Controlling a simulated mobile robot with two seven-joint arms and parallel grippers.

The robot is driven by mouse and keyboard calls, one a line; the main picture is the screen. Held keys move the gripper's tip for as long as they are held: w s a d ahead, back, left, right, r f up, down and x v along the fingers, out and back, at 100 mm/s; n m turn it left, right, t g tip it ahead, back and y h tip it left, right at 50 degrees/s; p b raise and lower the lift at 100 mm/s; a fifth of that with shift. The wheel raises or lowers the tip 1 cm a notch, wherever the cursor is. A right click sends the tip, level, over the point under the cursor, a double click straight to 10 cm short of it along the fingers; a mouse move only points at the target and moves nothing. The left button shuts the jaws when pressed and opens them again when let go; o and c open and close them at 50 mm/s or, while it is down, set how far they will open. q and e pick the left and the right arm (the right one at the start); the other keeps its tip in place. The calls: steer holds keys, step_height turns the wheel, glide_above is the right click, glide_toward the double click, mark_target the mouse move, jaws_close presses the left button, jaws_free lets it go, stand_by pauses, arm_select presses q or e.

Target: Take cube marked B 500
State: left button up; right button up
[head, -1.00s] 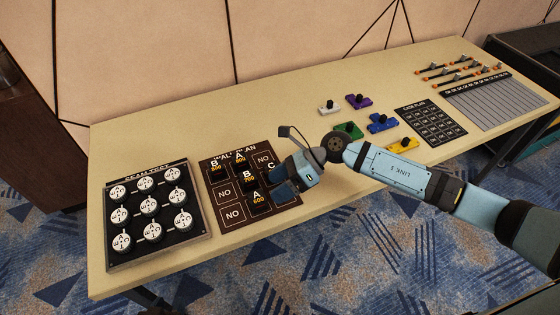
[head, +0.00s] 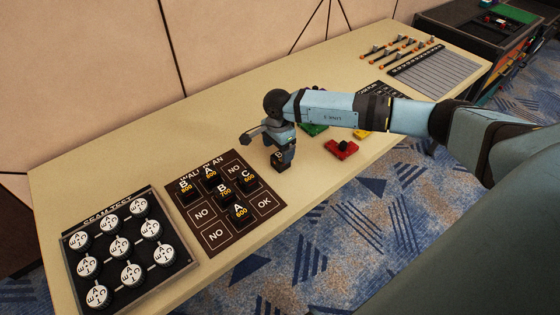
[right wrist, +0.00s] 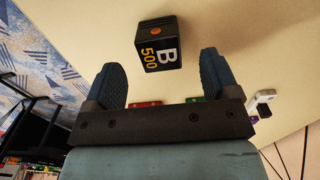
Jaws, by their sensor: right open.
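The black cube marked B 500 (right wrist: 158,45) stands on the table in the right wrist view, its yellow and white lettering facing me and an orange dot on another face. My right gripper (right wrist: 160,80) is open and empty there, with the cube beyond its fingertips and roughly centred between them. A gap seems to remain between cube and fingers. In the head view my right gripper (head: 281,157) is low over the table, just right of the wall plan board; I cannot clearly make out the cube there. My left gripper is not in view.
The wall plan board (head: 216,236) holds several black cubes marked A, B and C. A board of round white knobs (head: 158,283) lies left of it. Red (head: 342,149), green (head: 314,129) and yellow (head: 361,133) blocks lie to the right, near my forearm.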

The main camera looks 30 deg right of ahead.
steer(key=shift+d+f, duration=0.2)
steer(key=shift+f, duration=1.4)
steer(key=shift+d+f, duration=0.2)
steer(key=shift+f, duration=1.35)
steer(key=shift+c, duration=0.5)
steer(key=c, duration=0.9)
